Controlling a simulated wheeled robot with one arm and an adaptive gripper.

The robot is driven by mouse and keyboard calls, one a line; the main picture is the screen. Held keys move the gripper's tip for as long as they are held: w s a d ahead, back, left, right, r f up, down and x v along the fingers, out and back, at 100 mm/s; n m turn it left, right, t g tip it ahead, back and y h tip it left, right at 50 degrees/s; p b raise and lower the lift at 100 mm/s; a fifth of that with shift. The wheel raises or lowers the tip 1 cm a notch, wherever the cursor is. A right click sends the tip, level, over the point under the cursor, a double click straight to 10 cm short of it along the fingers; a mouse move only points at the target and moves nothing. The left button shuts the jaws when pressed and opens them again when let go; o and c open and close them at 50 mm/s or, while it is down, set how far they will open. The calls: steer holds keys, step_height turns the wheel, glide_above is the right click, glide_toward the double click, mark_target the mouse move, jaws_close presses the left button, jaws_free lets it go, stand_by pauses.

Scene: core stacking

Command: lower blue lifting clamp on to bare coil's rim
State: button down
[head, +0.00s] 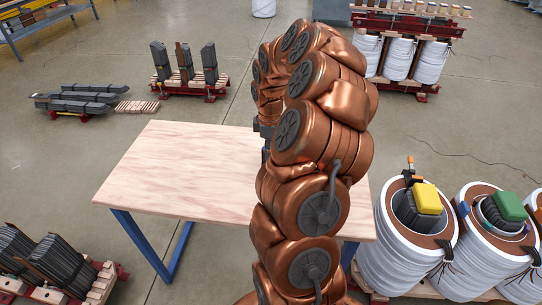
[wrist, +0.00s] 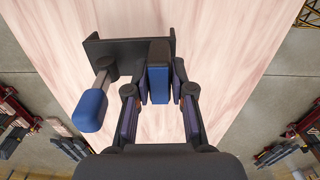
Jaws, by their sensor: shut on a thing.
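The blue lifting clamp (wrist: 159,84) is dark with a blue block and a blue rounded knob on a side post. My gripper (wrist: 161,88) is shut on the blue block, one finger on each side. In the wrist view the clamp is over the pale wooden table top. In the head view my copper-coloured arm hides the gripper and most or all of the clamp. White-wrapped coils with brown rims stand at the lower right: one with a yellow block (head: 426,198), one with a green block (head: 510,206). A third coil (head: 526,284) is cut off by the right edge; I cannot tell whether its rim is bare.
The wooden table (head: 170,175) on blue legs has a clear top left of my arm. A rack with dark upright cores (head: 186,68) stands behind it, and another stack (head: 50,262) at lower left. More white coils (head: 400,56) stand at the back right.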

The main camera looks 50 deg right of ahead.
steer(key=shift+r+p, duration=0.3)
steer(key=shift+r, duration=0.8)
steer(key=shift+r, duration=0.15)
